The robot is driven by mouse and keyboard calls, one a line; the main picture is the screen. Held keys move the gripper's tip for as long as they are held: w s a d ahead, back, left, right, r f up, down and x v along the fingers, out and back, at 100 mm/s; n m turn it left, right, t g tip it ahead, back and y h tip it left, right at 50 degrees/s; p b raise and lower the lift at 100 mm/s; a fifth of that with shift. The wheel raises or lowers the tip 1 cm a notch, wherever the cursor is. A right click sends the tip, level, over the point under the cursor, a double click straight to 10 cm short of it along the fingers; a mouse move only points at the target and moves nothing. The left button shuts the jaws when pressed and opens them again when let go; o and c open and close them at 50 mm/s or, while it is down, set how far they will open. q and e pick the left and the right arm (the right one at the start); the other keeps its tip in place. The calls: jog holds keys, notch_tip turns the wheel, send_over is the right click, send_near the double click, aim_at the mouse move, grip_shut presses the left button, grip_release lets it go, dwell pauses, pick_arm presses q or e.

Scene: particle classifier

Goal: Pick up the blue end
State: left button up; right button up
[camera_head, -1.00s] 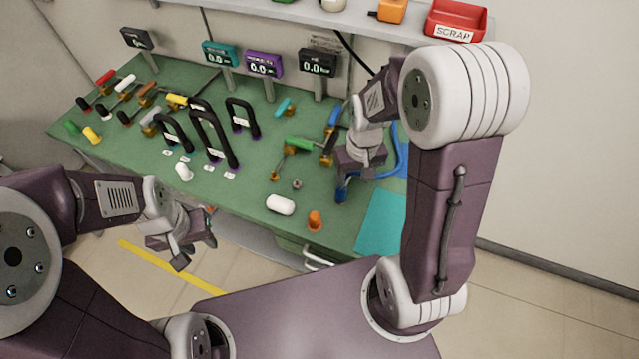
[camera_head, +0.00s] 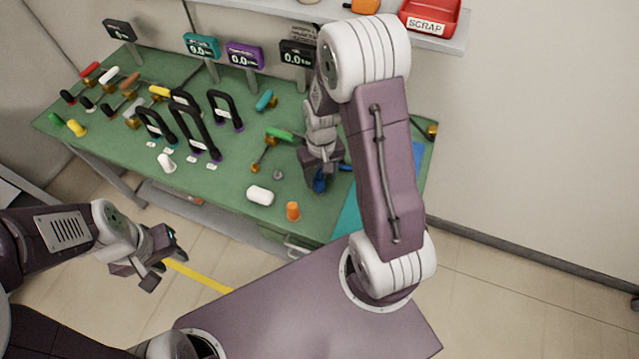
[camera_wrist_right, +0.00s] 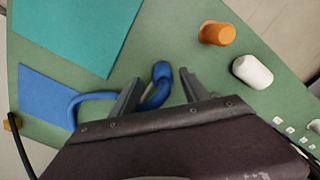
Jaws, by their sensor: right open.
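The blue end (camera_wrist_right: 162,72) is the rounded tip of a curved blue tube that lies on the green bench top. In the right wrist view it sits between the two fingertips of my right gripper (camera_wrist_right: 159,77), which is open, with a gap on the right side. In the head view, a bit of blue (camera_head: 320,182) shows just below my right gripper (camera_head: 321,170); the arm hides most of the tube. My left gripper (camera_head: 164,261) hangs in front of the bench, away from it, and looks open and empty.
A teal mat (camera_wrist_right: 75,32) and a blue mat (camera_wrist_right: 45,95) lie beside the tube. Black arched handles (camera_head: 195,130) and coloured tools fill the bench's left. A red scrap bin (camera_head: 430,17) sits on the shelf.

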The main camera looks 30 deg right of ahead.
aim_at(319, 178)
notch_tip(319, 178, down, 4)
jog(key=shift+w+a+f, duration=0.15)
jog(key=shift+f, duration=0.05)
jog(key=shift+r, duration=0.1)
jog(key=c, duration=0.7)
grip_shut()
jog(key=shift+r, duration=0.55)
notch_tip(319, 178, up, 3)
jog(key=shift+w+f, duration=0.1)
jog(key=s+a+r+b, duration=0.2)
jog(key=s+r, duration=0.5)
jog(key=s, duration=0.4)
jog(key=shift+s+a+b, duration=0.2)
jog(key=shift+s+b, duration=0.15)
jog(key=shift+b, duration=0.2)
